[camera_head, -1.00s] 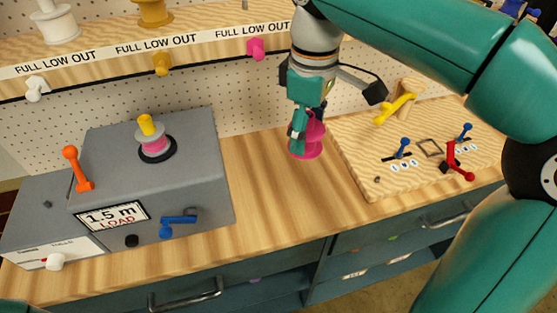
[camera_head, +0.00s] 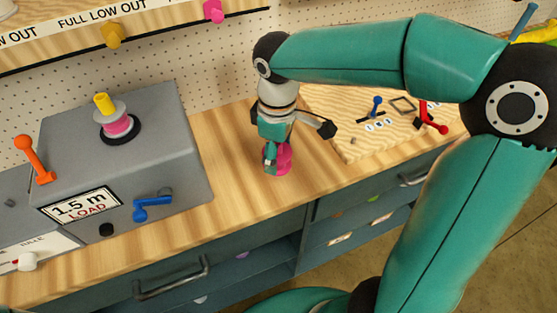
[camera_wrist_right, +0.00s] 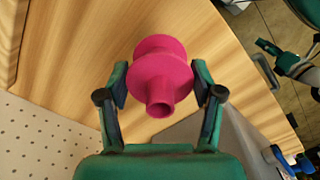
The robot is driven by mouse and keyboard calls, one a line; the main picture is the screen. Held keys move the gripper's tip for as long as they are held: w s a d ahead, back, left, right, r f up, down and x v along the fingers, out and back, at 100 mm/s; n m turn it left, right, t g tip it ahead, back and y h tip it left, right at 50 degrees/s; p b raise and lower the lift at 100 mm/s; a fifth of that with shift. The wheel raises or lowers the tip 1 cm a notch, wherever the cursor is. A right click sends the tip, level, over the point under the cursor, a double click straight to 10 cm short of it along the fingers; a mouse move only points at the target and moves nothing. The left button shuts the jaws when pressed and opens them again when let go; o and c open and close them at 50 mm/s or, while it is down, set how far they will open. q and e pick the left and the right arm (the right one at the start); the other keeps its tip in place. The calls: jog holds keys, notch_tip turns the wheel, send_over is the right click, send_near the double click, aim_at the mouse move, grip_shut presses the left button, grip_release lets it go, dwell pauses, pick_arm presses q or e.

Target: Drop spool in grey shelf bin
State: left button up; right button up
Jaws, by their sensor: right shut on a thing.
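A magenta spool (camera_head: 284,158) is held in my right gripper (camera_head: 270,160), over the wooden bench between the grey machine and the pale board. In the right wrist view the spool (camera_wrist_right: 160,72) sits between the two fingers (camera_wrist_right: 161,95), its narrow end facing the camera. Under the bench front are dark open shelf compartments (camera_head: 265,262) with small coloured markers. I cannot tell which one is the grey shelf bin. What looks like my left gripper (camera_wrist_right: 282,58) is at the right edge of the wrist view, too small to read.
A grey machine (camera_head: 120,150) with a yellow-topped pink spool, an orange lever (camera_head: 34,158) and a blue crank (camera_head: 152,206) stands left. A pale board (camera_head: 350,110) with small levers is at right. Drawer handles (camera_head: 170,280) stick out in front. Bare bench lies around the spool.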

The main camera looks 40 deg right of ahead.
jog(key=shift+f, duration=1.8)
jog(key=shift+s+f, duration=0.1)
jog(key=o, duration=1.3)
